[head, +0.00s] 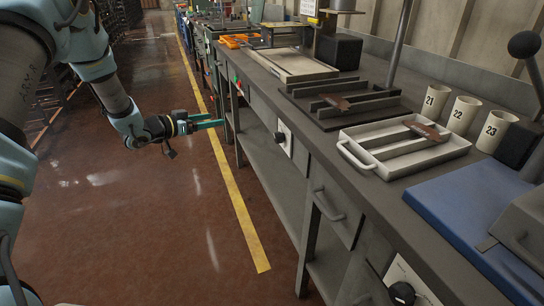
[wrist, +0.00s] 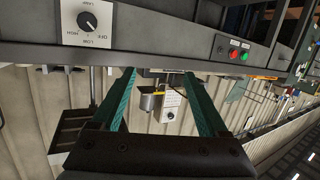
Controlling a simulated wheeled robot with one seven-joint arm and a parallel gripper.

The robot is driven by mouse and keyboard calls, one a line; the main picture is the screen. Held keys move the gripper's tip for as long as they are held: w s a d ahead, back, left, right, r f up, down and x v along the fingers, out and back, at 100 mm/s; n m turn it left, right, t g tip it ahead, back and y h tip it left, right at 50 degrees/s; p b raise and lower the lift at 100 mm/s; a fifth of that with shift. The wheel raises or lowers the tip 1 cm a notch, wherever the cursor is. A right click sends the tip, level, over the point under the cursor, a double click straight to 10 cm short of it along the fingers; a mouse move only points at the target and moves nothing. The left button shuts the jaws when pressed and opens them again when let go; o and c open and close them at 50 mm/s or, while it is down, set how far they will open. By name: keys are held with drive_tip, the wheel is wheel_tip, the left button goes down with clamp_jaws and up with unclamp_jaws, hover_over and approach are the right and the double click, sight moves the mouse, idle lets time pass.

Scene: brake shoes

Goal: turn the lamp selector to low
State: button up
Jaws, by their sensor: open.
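The lamp selector is a dark round knob on a white plate (head: 284,138) on the front of the long bench. In the wrist view the lamp selector (wrist: 88,19) is at the upper left, upside down, with labels for high, low and off around it. My gripper (head: 217,123) is in the air over the aisle, left of the bench front and apart from the knob. In the wrist view my gripper (wrist: 159,74) has its two teal fingers spread, with nothing between them.
A second knob (head: 402,293) is on the bench front, nearer. A drawer handle (head: 330,205) sticks out between the knobs. Red and green buttons (wrist: 238,56) are on a box farther along. A tray (head: 368,166) and several numbered cups stand on the bench. The aisle floor (head: 140,220) is clear.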

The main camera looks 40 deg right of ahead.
sight(275, 138)
drive_tip(key=s+d+f+m+g+h+b, duration=0.15)
drive_tip(key=s+d+f+m+g, duration=0.25)
drive_tip(key=s+f+g, duration=0.45)
drive_tip(key=shift+t+y, duration=0.25)
drive_tip(key=shift+t, duration=0.2)
drive_tip(key=x, duration=0.4)
drive_tip(key=r+x, duration=0.1)
drive_tip(key=x, duration=0.2)
drive_tip(key=s+r+p+x, duration=0.1)
drive_tip(key=x, duration=0.3)
drive_tip(key=shift+s+r, duration=0.15)
drive_tip(key=shift+s, duration=0.1)
clamp_jaws()
